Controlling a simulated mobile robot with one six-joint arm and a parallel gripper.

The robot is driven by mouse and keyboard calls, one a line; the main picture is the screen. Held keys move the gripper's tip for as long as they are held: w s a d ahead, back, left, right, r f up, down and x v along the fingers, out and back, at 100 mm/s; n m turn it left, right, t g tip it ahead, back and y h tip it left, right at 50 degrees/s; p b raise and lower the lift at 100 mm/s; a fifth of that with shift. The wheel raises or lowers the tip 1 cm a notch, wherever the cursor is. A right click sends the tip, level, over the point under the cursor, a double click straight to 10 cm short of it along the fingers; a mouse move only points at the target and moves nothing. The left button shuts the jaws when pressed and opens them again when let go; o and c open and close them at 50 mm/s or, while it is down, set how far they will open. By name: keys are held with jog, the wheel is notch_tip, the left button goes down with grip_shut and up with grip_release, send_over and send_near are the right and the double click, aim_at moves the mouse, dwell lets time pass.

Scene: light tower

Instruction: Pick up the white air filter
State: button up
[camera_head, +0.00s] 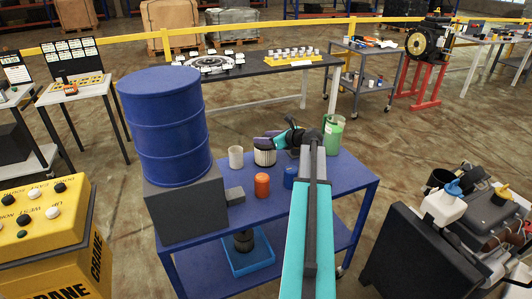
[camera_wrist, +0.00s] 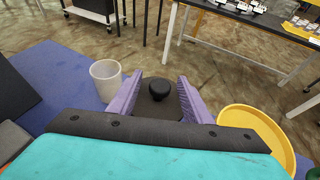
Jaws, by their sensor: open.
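The white air filter (camera_head: 264,157) stands upright on the blue table, with a pale pleated side and a dark top. My gripper (camera_head: 268,136) is at the filter's top, reaching in from the right. In the wrist view my gripper (camera_wrist: 159,82) has its two purple fingers spread apart. A dark top with a round black knob (camera_wrist: 159,88) lies between them, seemingly the filter's top; its pale side is hidden there. I cannot tell whether the fingers touch it.
A white cup (camera_head: 236,157) stands close left of the filter. An orange canister (camera_head: 262,185), blue cup (camera_head: 290,177) and green container (camera_head: 333,133) are nearby. A blue drum (camera_head: 165,125) stands at left. A yellow round rim (camera_wrist: 262,135) lies right of my fingers.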

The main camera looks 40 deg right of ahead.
dwell(0.3)
grip_shut()
jog(key=shift+r, duration=0.25)
jog(key=shift+r+b, duration=0.3)
jog(key=shift+r, duration=4.5)
